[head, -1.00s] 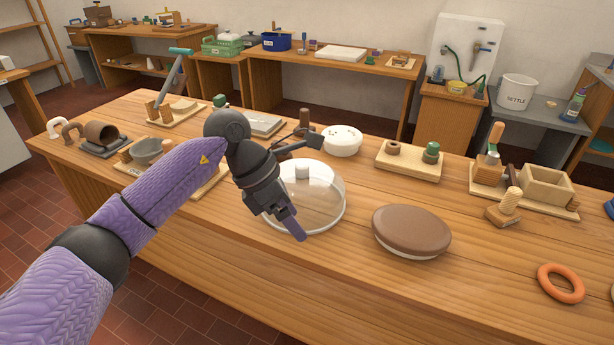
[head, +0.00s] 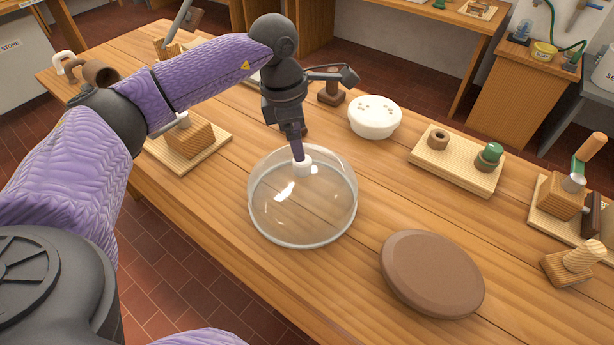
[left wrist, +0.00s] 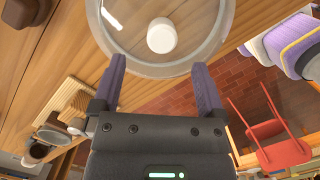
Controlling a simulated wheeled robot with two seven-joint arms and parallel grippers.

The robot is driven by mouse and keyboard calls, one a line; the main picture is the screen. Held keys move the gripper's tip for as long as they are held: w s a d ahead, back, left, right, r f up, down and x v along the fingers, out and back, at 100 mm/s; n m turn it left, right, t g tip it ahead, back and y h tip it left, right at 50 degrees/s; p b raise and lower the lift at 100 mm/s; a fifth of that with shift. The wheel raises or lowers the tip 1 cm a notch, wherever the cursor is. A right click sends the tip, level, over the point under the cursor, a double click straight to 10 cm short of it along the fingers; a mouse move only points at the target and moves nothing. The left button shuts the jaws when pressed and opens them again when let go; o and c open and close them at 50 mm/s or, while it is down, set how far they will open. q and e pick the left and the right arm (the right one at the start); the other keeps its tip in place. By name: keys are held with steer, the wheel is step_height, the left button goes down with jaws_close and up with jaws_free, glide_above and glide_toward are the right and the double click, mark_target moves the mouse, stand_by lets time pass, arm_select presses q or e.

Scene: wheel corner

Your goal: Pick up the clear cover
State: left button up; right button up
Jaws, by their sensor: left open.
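The clear cover (head: 305,212) is a transparent dome with a white knob (head: 303,166) on top, standing on the wooden table. It also shows in the left wrist view, with its white knob (left wrist: 162,36) ahead of the fingers. My left gripper (head: 298,154) points down at the knob from above. In the left wrist view my left gripper (left wrist: 160,80) has its two purple fingers apart with nothing between them. The knob is beyond the fingertips there and roughly centred between them. My right gripper is out of view.
A brown round lid-like disc (head: 432,273) lies right of the cover. A white perforated bowl (head: 374,117) stands behind it. A wooden board (head: 457,160) with a brown ring and green part lies at the right. Bare table (head: 235,258) lies around the cover's front.

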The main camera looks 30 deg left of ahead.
mark_target(302, 181)
arm_select(q)
steer(key=f, duration=0.2)
steer(key=f+b, duration=0.1)
steer(key=f, duration=0.3)
steer(key=shift+w+d, duration=0.1)
steer(key=shift+d, duration=0.3)
steer(key=shift+f, duration=0.25)
steer(key=c, duration=0.9)
jaws_close()
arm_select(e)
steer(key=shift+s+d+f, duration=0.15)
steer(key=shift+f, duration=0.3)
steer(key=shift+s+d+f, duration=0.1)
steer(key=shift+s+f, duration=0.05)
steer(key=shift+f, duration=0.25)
arm_select(q)
steer(key=shift+r, duration=0.1)
